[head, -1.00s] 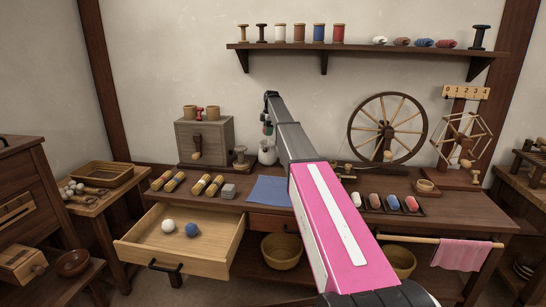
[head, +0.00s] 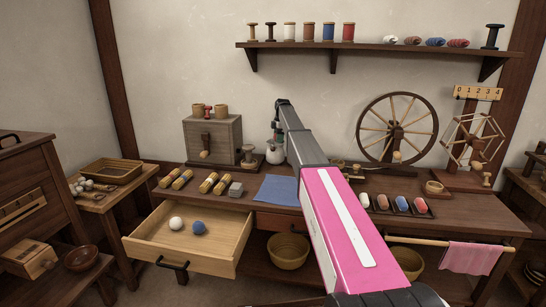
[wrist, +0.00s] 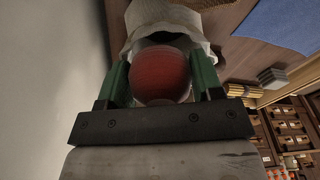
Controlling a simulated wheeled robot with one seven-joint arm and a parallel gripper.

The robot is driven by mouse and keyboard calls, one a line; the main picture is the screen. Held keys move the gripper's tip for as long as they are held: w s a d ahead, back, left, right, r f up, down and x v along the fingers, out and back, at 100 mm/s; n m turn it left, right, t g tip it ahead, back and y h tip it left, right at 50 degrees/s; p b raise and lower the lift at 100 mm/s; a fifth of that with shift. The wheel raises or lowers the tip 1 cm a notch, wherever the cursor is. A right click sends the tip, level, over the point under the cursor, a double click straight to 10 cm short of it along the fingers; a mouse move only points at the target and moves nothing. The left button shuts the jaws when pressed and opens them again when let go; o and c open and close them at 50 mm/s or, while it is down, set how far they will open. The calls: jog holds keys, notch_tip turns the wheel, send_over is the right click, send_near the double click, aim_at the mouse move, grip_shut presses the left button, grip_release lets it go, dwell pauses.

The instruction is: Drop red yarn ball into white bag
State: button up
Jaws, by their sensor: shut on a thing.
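In the wrist view, my gripper (wrist: 160,68) has its green fingers on both sides of the red yarn ball (wrist: 160,76) and is shut on it. The white bag (wrist: 195,18) lies just beyond the ball, with its dark open mouth facing it. In the head view, the white bag (head: 275,154) stands on the table. My gripper (head: 276,132) points down just above it. The ball cannot be made out there.
The open drawer (head: 215,256) holds a white and a blue ball. A spinning wheel (head: 397,132) stands to the right.

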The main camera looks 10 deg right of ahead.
jog(key=o, duration=1)
jog(key=r, duration=0.6)
jog(key=d+r, duration=0.1)
jog(key=r, duration=0.2)
jog(key=shift+w+d+r, duration=0.1)
jog(key=shift+r, duration=0.75)
